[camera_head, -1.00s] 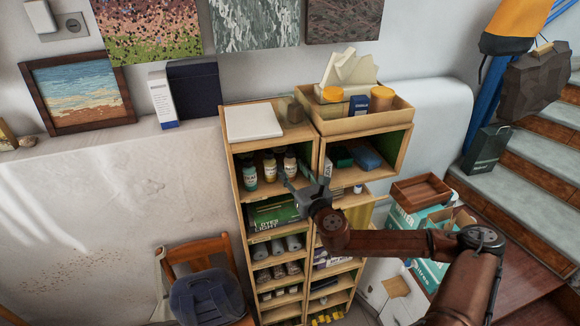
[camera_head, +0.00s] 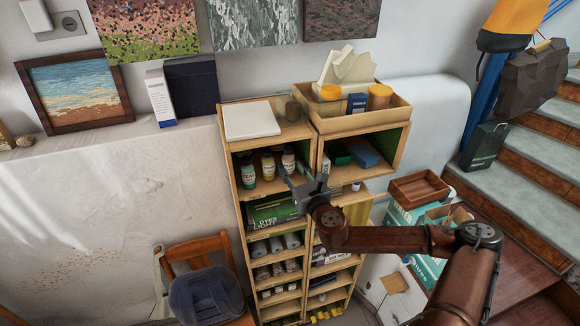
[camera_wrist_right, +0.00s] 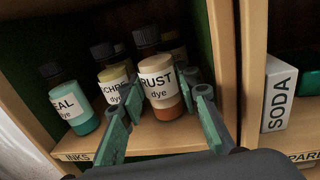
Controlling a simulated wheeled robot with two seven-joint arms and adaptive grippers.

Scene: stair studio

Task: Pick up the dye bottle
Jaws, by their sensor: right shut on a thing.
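The rust dye bottle (camera_wrist_right: 158,85), with a dark cap, white label and rust-coloured base, stands upright at the front of the shelf. It also shows in the head view (camera_head: 288,160). My right gripper (camera_wrist_right: 161,93) has its fingers on both sides of this bottle and is shut on it. Whether the bottle's base touches the shelf cannot be told. The ochre dye bottle (camera_wrist_right: 112,80) is just left of it, partly behind a finger. The teal dye bottle (camera_wrist_right: 75,105) stands farther left. My left gripper is not in view.
Darker bottles stand behind the front row. A wooden divider (camera_wrist_right: 228,60) is close on the right, with a soda box (camera_wrist_right: 279,95) beyond it. The shelf edge (camera_wrist_right: 75,157) is in front. A tray (camera_head: 365,123) tops the right shelf column.

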